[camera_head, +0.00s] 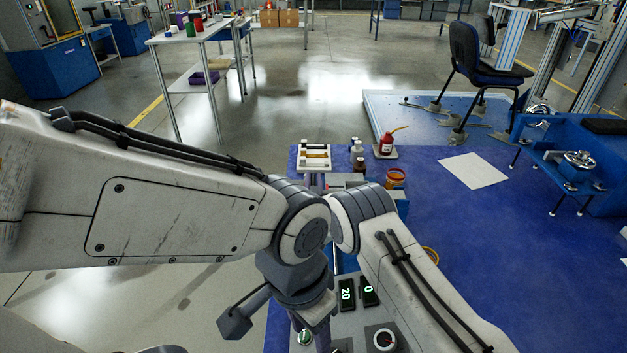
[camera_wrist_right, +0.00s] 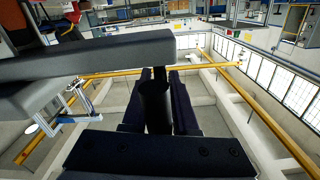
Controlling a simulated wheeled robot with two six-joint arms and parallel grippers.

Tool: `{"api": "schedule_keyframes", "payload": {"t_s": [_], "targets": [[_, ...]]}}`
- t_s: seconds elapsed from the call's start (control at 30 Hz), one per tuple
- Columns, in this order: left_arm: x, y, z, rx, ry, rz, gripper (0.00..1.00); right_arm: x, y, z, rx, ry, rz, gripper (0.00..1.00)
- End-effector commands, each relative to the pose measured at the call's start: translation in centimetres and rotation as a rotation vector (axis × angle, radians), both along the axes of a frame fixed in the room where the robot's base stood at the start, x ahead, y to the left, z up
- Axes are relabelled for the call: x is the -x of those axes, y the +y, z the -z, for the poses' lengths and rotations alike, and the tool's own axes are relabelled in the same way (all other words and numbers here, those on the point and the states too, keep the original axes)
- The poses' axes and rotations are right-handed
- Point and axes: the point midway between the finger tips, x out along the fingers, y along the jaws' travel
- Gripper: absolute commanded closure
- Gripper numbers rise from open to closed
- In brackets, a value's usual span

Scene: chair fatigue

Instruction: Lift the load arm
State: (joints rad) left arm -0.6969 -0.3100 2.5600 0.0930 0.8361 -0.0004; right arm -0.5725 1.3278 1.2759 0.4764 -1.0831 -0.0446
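In the right wrist view a thick dark grey bar (camera_wrist_right: 90,57), which looks like the load arm, crosses from the left edge and ends near the middle. My right gripper (camera_wrist_right: 159,100) shows below it with two dark fingers. A dark upright post-like part (camera_wrist_right: 156,108) stands between the fingers, under the bar's end. I cannot tell whether the fingers touch it. I cannot make out the load arm there.
A control panel (camera_head: 348,318) with green digits and a knob sits at the bottom. A blue table (camera_head: 470,240) holds a red oil can (camera_head: 387,143), an orange tub (camera_head: 396,178) and white paper (camera_head: 473,171). A black chair (camera_head: 475,65) stands on a light blue platform (camera_head: 385,105) behind.

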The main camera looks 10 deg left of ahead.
Motion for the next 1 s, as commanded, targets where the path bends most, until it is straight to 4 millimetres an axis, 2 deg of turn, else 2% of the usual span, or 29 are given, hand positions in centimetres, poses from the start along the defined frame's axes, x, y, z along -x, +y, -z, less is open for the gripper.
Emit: {"api": "schedule_keyframes", "payload": {"t_s": [0.07,1.0], "targets": [[0.00,0.00,0.00,0.000,0.000,0.000,0.50,0.01,0.00,0.00,0.000,0.000,0.000,1.00],[0.00,0.00,0.00,0.000,0.000,0.000,0.50,0.03,-0.08,0.05,0.000,0.000,0.001,1.00]]}}
